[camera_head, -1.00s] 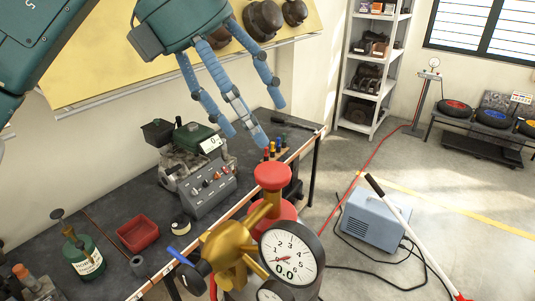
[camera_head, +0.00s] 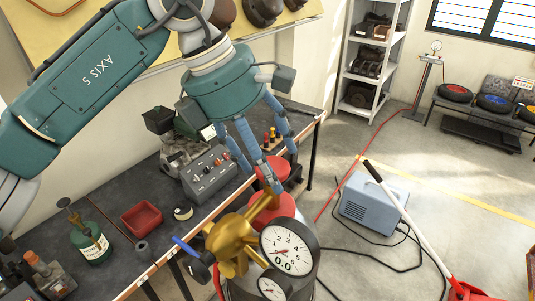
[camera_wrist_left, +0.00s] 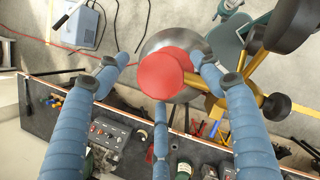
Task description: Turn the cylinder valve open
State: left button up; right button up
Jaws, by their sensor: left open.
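The cylinder valve has a round red knob (camera_head: 284,170) on a brass body (camera_head: 232,240), with a red collar (camera_head: 272,209) below the knob. My left gripper (camera_head: 268,173) has come down over the knob with its blue fingers spread and open around it. The fingers partly hide the knob in the head view. In the left wrist view the red knob (camera_wrist_left: 160,75) lies between the fingers of my left gripper (camera_wrist_left: 163,78); gaps show beside it, and contact cannot be told. My right gripper is not in view.
A large dial gauge (camera_head: 289,247) and a smaller gauge (camera_head: 272,286) sit close to the valve. The dark workbench (camera_head: 115,205) carries a grey control box (camera_head: 210,175), a red tray (camera_head: 142,218) and a green bottle (camera_head: 92,245). A blue-grey unit (camera_head: 375,204) stands on the floor to the right.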

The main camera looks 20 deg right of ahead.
pick_arm(q)
jog(key=c, duration=1.2)
jog(key=shift+f+n+b, duration=0.15)
jog(key=shift+n+b, duration=0.25)
jog(key=shift+b, duration=0.4)
jog(key=n+t+b, duration=0.1)
jog(key=n+b, duration=0.1)
jog(key=n+t+b, duration=0.1)
jog(key=n+b, duration=0.1)
jog(key=b, duration=0.1)
jog(key=n+t+b, duration=0.1)
jog(key=n+b, duration=0.1)
jog(key=b, duration=0.1)
jog(key=shift+s+n+y, duration=0.25)
jog(key=shift+n+y, duration=0.05)
jog(key=n+b, duration=0.1)
jog(key=n, duration=0.1)
jog(key=n+t+y+b, duration=0.1)
jog(key=n+b, duration=0.1)
jog(key=shift+s+d+n, duration=0.15)
jog(key=shift+d+n, duration=0.05)
jog(key=shift+n, duration=0.1)
jog(key=shift+d+n+t+y+b, duration=0.1)
jog(key=shift+n+t+y+b, duration=0.45)
jog(key=shift+n, duration=0.65)
jog(key=shift+r+n+y+b, duration=0.2)
jog(key=shift+n+y+b, duration=0.2)
jog(key=shift+n, duration=0.7)
